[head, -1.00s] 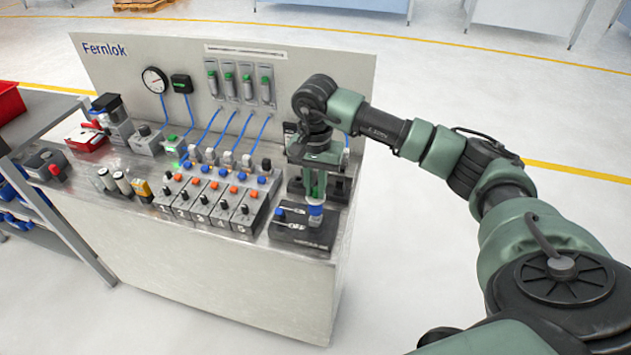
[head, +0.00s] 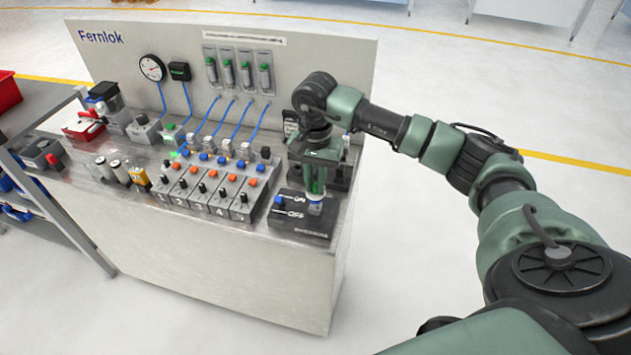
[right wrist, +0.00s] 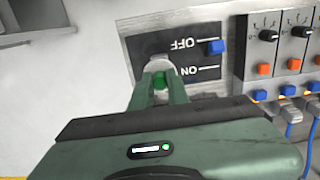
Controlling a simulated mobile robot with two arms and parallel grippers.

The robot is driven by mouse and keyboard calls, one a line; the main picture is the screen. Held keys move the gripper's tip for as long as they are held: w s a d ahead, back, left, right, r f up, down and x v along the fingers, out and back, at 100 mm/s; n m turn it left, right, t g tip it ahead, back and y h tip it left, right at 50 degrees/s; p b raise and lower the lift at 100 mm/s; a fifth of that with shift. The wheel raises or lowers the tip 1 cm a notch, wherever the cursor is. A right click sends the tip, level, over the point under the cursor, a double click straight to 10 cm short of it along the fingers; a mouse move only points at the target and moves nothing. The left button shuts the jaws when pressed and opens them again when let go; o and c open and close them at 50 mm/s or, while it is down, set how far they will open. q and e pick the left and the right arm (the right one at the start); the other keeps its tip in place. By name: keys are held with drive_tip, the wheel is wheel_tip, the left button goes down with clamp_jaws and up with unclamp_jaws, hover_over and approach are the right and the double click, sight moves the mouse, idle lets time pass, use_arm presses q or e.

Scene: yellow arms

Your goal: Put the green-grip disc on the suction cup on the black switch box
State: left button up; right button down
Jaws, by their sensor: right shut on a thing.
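The black switch box (head: 307,232) lies at the front right corner of the bench, with ON and OFF lettering and a blue lever. My right gripper (head: 315,196) points down over its right part. It is shut on the green grip (right wrist: 160,82) of the disc, which shows between the fingers in the right wrist view. A pale round piece (right wrist: 160,62) shows just past the fingertips. In the head view a blue-white piece (head: 314,207) stands between the fingertips and the box. I cannot tell whether disc and suction cup touch. My left gripper is not in view.
A row of grey numbered switch modules (head: 212,190) with orange and blue buttons stands left of the box. A black stand (head: 337,178) is close behind my gripper. The back panel (head: 330,75) rises behind. The bench's front edge is close to the box.

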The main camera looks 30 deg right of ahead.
sight(316, 185)
drive_tip(key=shift+f, duration=0.35)
drive_tip(key=c, duration=1.3)
unclamp_jaws()
drive_tip(key=shift+r, duration=0.15)
drive_tip(key=shift+r+b, duration=0.3)
drive_tip(key=shift+b, duration=0.1)
wheel_tip(316, 185, up, 7)
drive_tip(key=shift+b, duration=0.9)
